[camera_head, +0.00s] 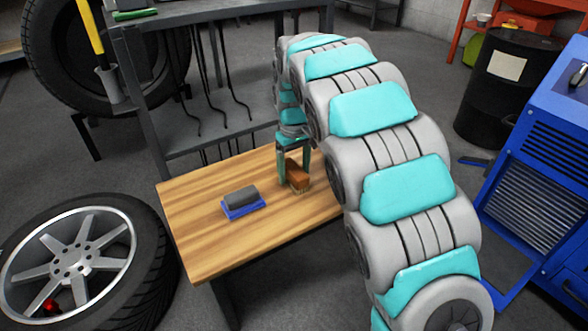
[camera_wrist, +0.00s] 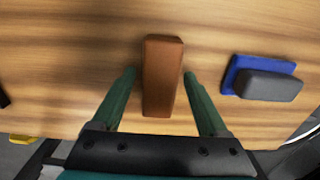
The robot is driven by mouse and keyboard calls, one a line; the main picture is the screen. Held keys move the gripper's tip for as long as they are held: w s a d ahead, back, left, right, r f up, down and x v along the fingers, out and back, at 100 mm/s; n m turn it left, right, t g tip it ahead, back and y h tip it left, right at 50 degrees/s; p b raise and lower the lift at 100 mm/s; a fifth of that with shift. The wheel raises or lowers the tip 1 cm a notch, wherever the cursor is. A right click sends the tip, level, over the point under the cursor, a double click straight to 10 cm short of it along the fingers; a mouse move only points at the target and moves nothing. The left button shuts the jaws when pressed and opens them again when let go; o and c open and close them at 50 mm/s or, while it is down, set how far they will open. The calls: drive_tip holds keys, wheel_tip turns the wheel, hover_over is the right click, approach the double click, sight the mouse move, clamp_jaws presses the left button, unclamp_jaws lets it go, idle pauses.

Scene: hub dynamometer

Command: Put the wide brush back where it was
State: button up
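The wide brush has a brown wooden block (camera_head: 298,173) with pale bristles below it, and it stands bristles down on the wooden tabletop (camera_head: 190,215). In the wrist view the brown block (camera_wrist: 162,75) lies lengthwise between the fingers of my gripper (camera_wrist: 159,76). One green finger is on each side of it, with a narrow strip of wood showing between finger and block. My gripper (camera_head: 294,172) is open and reaches down around the brush. The brush's underside is hidden in the wrist view.
A grey block on a blue base (camera_head: 242,203) sits left of the brush on the table, and shows right in the wrist view (camera_wrist: 262,80). A grey rack (camera_head: 150,90) stands behind. A wheel (camera_head: 75,262) is at left, a blue machine (camera_head: 535,160) at right.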

sight(296, 169)
wheel_tip(296, 169, up, 12)
drive_tip(key=p, duration=0.1)
drive_tip(key=shift+r, duration=0.15)
idle(0.5)
drive_tip(key=s+d+m, duration=0.2)
drive_tip(key=s+d, duration=0.4)
drive_tip(key=s, duration=0.3)
drive_tip(key=s+d+m, duration=0.2)
drive_tip(key=s+d, duration=0.5)
drive_tip(key=s, duration=0.2)
drive_tip(key=s+d+f+m+g, duration=0.1)
drive_tip(key=s+f, duration=0.3)
drive_tip(key=s, duration=0.7)
drive_tip(key=s+d+f+m, duration=0.1)
drive_tip(key=s+d+f, duration=0.2)
drive_tip(key=s, duration=0.9)
drive_tip(key=shift+d+f+m+g, duration=0.2)
drive_tip(key=shift+f+m+g, duration=0.2)
drive_tip(key=shift+f, duration=0.4)
